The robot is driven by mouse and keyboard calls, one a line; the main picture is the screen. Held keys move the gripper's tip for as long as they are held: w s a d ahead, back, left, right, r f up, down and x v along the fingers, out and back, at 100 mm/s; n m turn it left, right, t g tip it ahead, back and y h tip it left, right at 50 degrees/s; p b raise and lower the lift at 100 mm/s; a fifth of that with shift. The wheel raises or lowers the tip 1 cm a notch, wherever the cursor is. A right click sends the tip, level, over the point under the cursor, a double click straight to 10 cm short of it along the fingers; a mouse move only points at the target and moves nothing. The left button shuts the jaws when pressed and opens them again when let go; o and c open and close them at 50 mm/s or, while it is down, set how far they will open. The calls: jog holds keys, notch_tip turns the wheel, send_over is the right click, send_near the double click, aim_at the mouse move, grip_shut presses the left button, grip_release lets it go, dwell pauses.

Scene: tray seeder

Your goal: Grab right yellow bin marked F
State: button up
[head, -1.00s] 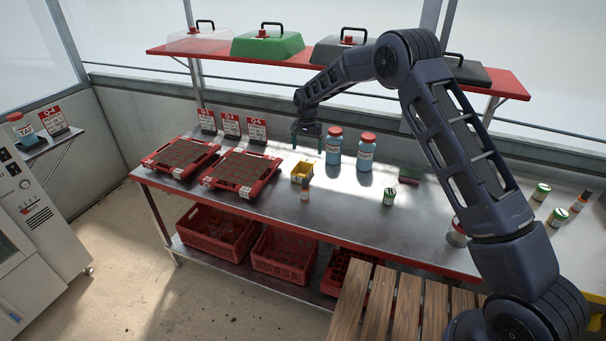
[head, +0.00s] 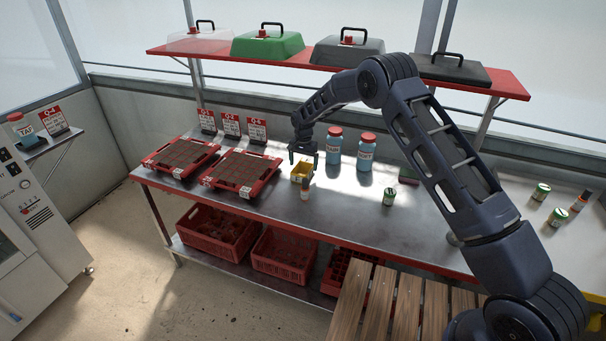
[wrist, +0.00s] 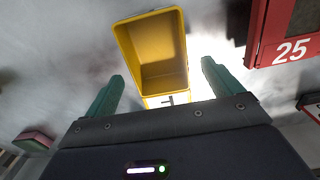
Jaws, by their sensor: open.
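One small yellow bin (head: 299,178) stands on the metal bench in the head view, to the right of the red trays. In the wrist view the yellow bin (wrist: 153,52) is seen from above, open and empty, with a pale label on its near side that is partly hidden by my gripper. My gripper (wrist: 160,80) is open, its two green fingers pointing toward the bin, one to each side of its near end. In the head view my gripper (head: 303,160) hangs just above the bin's back edge. I see no contact.
Two red-capped blue jars (head: 334,146) (head: 366,152) stand close on the right. A red seed tray (head: 240,174) lies to the left.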

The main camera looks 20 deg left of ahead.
aim_at(303, 168)
notch_tip(303, 168, down, 4)
jog(key=shift+r, duration=0.25)
jog(key=shift+c, duration=0.4)
jog(key=c, duration=1.1)
jog(key=shift+o, duration=0.2)
jog(key=shift+r, duration=0.1)
